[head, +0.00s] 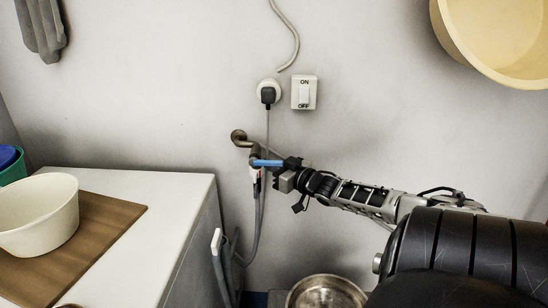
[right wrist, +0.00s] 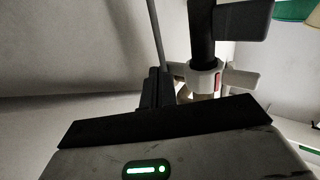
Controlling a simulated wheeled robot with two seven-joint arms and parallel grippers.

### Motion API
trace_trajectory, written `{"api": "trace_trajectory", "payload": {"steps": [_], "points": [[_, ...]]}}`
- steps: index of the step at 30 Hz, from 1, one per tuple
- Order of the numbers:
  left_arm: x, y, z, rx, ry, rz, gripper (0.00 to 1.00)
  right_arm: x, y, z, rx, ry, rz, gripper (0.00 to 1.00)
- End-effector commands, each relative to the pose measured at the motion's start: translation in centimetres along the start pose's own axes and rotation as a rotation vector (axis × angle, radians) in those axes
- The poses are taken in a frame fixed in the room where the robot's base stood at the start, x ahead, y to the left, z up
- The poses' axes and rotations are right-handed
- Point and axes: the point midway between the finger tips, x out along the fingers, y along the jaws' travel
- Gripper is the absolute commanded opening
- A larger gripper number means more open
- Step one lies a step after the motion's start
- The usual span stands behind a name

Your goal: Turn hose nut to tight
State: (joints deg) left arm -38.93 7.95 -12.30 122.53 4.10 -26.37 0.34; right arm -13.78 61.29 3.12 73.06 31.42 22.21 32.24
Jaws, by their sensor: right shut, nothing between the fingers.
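The tap (head: 240,137) comes out of the wall, with a blue lever (head: 267,162) on it. Below the lever is the white hose nut (head: 255,171) with a red mark, and a grey hose hangs beneath it. In the right wrist view the nut (right wrist: 204,80) shows as a white collar with wings and a red mark, around the end of a dark pipe (right wrist: 201,35). My right gripper (head: 283,176) is shut and empty, close to the right of the nut; its dark fingers (right wrist: 156,88) appear beside the nut, apart from its collar. My left gripper is not in view.
A plug (head: 267,94) and a switch (head: 304,93) are on the wall above, with a cable hanging past the tap. A white counter (head: 185,190) with a bowl (head: 40,215) stands left. A metal bowl (head: 326,292) is below. A yellow basin (head: 495,40) hangs upper right.

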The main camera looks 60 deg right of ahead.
Motion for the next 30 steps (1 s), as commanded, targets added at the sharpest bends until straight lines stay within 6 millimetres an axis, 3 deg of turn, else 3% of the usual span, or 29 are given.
{"api": "trace_trajectory", "payload": {"steps": [30], "points": [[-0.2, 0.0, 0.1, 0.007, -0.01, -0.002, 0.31, 1.6, -0.1, 0.1, 0.0, -0.001, 0.0, 0.0]]}}
